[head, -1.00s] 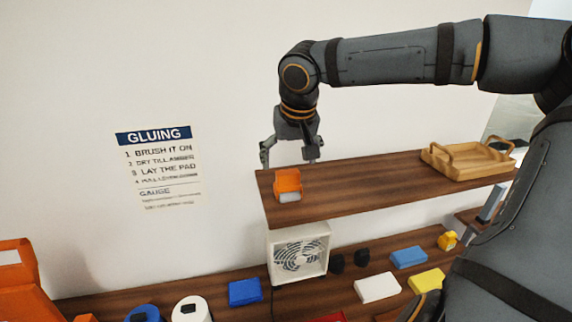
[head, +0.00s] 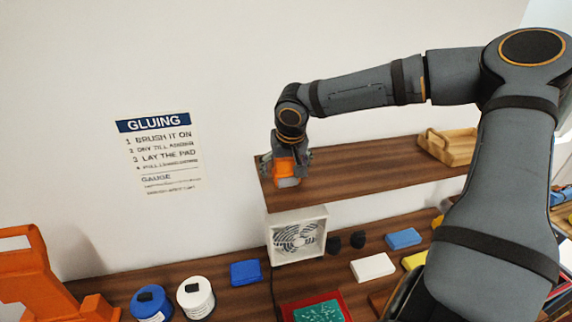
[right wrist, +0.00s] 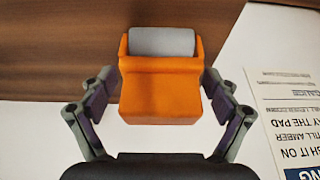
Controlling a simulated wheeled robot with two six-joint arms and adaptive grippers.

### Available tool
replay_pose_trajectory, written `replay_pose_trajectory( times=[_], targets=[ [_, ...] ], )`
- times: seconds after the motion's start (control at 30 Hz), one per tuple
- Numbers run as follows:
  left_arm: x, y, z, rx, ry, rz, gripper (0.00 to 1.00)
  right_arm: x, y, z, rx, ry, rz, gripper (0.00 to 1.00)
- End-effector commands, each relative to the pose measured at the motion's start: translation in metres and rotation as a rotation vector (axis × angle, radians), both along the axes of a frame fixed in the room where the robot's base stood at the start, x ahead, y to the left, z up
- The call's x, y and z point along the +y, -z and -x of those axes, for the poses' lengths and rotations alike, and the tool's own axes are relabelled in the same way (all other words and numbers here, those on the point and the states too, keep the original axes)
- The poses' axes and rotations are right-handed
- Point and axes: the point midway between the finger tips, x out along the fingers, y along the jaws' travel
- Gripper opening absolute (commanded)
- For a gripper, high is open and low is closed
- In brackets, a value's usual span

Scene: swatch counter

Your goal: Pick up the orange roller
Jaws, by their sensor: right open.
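The orange roller (head: 286,170) stands near the left end of the upper wooden shelf (head: 360,177). It has an orange body and a grey cylinder, and it also shows in the right wrist view (right wrist: 160,90). My right gripper (head: 284,165) is down at the roller from above. In the right wrist view the open fingers (right wrist: 164,105) stand on either side of the orange body, with small gaps that suggest they are not closed on it. My left gripper is not in view.
A wooden tray (head: 432,152) stands farther right on the shelf. Below are a white fan (head: 297,238), a blue block (head: 245,272), a white block (head: 372,267) and round containers (head: 195,297). An orange object (head: 35,280) stands at far left. A wall sign (head: 158,150) hangs left.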

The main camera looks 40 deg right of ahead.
Motion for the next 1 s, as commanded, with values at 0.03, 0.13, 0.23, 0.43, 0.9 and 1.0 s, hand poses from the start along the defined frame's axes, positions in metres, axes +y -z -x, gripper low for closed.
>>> replay_pose_trajectory(
  times=[0.03, 0.13, 0.23, 0.43, 0.9, 1.0],
  targets=[
    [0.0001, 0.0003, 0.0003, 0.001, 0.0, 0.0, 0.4, -0.0001, 0.0004, -0.0001, 0.0, 0.0, 0.0, 0.89],
    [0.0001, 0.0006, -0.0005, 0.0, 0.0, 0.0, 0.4, 0.0, 0.0002, -0.0001, -0.001, 0.0, 0.0, 0.89],
    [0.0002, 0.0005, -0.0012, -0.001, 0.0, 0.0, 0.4, 0.0001, 0.0001, 0.0, 0.0, 0.0, 0.0, 0.78],
    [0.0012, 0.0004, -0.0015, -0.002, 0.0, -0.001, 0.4, 0.0002, -0.0001, 0.0001, 0.0, 0.0, 0.0, 0.51],
    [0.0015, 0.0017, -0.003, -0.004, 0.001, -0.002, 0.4, 0.0002, -0.0014, 0.0002, 0.0, 0.001, 0.0, 0.24],
    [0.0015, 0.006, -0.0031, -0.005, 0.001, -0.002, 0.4, -0.0004, -0.0088, -0.0002, -0.002, 0.001, 0.003, 0.24]
  ],
)
